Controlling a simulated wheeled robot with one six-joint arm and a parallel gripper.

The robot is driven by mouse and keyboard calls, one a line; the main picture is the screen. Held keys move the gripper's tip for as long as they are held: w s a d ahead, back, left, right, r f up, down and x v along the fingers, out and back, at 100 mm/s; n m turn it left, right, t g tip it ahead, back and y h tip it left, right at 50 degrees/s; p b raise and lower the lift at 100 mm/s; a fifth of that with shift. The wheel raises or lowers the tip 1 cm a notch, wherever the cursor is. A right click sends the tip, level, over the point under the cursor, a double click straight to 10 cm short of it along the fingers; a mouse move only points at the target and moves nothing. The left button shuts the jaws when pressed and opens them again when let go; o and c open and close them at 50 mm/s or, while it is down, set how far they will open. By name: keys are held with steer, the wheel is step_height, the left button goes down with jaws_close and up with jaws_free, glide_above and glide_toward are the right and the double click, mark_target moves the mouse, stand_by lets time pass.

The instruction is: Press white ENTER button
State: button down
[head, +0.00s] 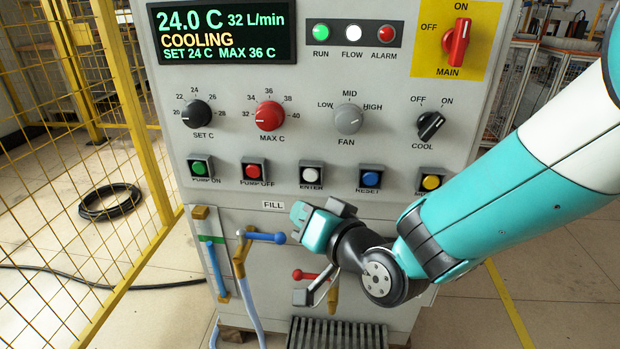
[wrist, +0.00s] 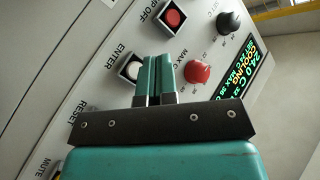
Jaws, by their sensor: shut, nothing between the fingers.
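The white ENTER button (head: 312,174) sits in a square dark frame, in the middle of the button row on the grey panel. In the head view it is unobstructed, and my gripper (head: 302,215) is below it, in front of the panel. In the wrist view the ENTER button (wrist: 131,69) is just left of the teal fingertips, which cover part of its frame's right side. My gripper (wrist: 153,62) is shut and empty. Its fingers point towards the panel. I cannot tell the exact gap, but no contact with the button shows.
The PUMP OFF button (head: 254,171) and blue RESET button (head: 371,179) flank ENTER. Knobs, including the red MAX C knob (head: 269,116), stick out above. A blue-handled valve (head: 262,237) and red-handled valve (head: 311,275) are below. A yellow mesh fence (head: 95,190) stands left.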

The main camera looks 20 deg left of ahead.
mark_target(299, 179)
steer(key=w+a, duration=0.1)
steer(key=w, duration=0.5)
steer(key=shift+w+a+b, duration=0.3)
steer(key=shift+w+b, duration=0.05)
steer(key=shift+b, duration=0.05)
stand_by(1.7)
steer(key=shift+w+a, duration=0.1)
steer(key=shift+w, duration=0.3)
steer(key=shift+w+a, duration=0.1)
steer(key=shift+w, duration=0.35)
stand_by(0.8)
steer(key=shift+s+d, duration=0.2)
steer(key=shift+s, duration=0.65)
steer(key=shift+s+d, duration=0.2)
steer(key=shift+s, duration=0.6)
steer(key=shift+s+d, duration=0.2)
steer(key=shift+s, duration=0.65)
steer(key=shift+s+d, duration=0.2)
steer(key=shift+s, duration=0.6)
